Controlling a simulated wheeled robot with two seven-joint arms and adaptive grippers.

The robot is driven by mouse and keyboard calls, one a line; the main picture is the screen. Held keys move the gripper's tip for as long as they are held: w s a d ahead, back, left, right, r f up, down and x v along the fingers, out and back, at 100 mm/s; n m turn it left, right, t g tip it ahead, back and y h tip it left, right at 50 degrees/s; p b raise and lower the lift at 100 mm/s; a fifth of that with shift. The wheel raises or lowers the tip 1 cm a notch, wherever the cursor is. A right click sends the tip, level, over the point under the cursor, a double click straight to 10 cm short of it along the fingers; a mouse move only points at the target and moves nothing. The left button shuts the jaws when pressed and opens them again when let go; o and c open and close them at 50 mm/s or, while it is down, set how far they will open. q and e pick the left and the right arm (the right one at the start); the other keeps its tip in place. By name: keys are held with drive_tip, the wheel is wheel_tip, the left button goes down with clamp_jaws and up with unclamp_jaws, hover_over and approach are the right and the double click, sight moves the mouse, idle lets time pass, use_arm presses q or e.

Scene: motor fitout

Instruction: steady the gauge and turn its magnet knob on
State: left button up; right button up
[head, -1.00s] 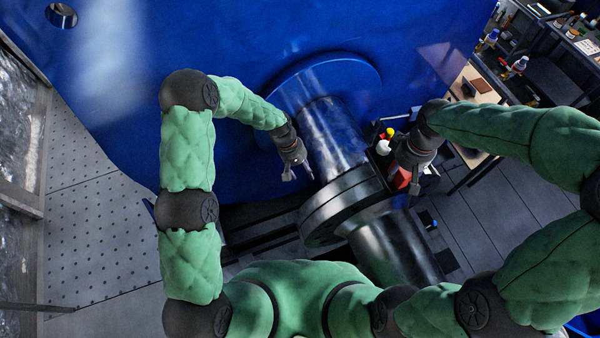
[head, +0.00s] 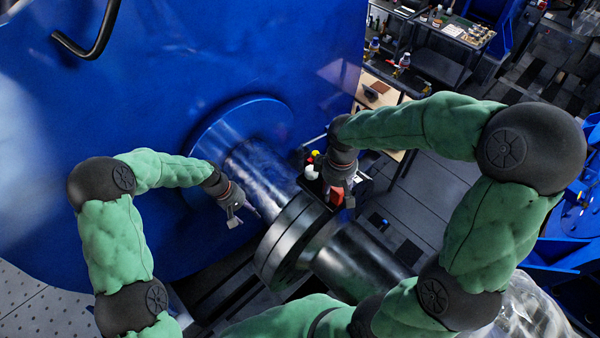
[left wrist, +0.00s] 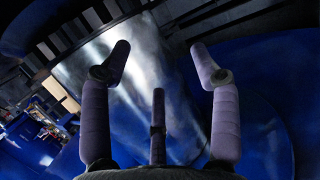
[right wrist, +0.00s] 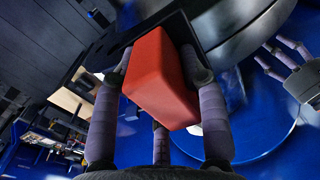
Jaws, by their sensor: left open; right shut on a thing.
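My right gripper (head: 343,192) is shut on a red block (head: 336,196), beside the flange on the right side of the shaft. In the right wrist view the red block (right wrist: 160,82) sits between the fingers, against a dark flat part. I cannot tell whether the block belongs to the gauge. No gauge dial or magnet knob can be made out. My left gripper (head: 240,215) is open and empty at the left side of the shaft (head: 262,172). In the left wrist view its fingers (left wrist: 160,50) stand apart with the shiny shaft beyond.
The thick flange (head: 290,240) lies between my grippers. A white item (head: 311,173) and a yellow item (head: 316,155) sit by my right gripper. The big blue housing (head: 150,90) fills the back left. Benches with bottles (head: 440,35) stand at the back right.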

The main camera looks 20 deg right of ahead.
use_arm(q)
drive_tip(key=w+d+r, duration=0.3)
drive_tip(key=d+r, duration=0.2)
drive_tip(key=r, duration=0.2)
drive_tip(key=n+g+y, duration=0.1)
drive_tip(key=n+g, duration=0.1)
approach(311, 170)
drive_tip(key=shift+m, duration=0.3)
drive_tip(key=x, duration=0.9)
drive_tip(key=shift+f, duration=0.25)
drive_tip(key=c, duration=1.1)
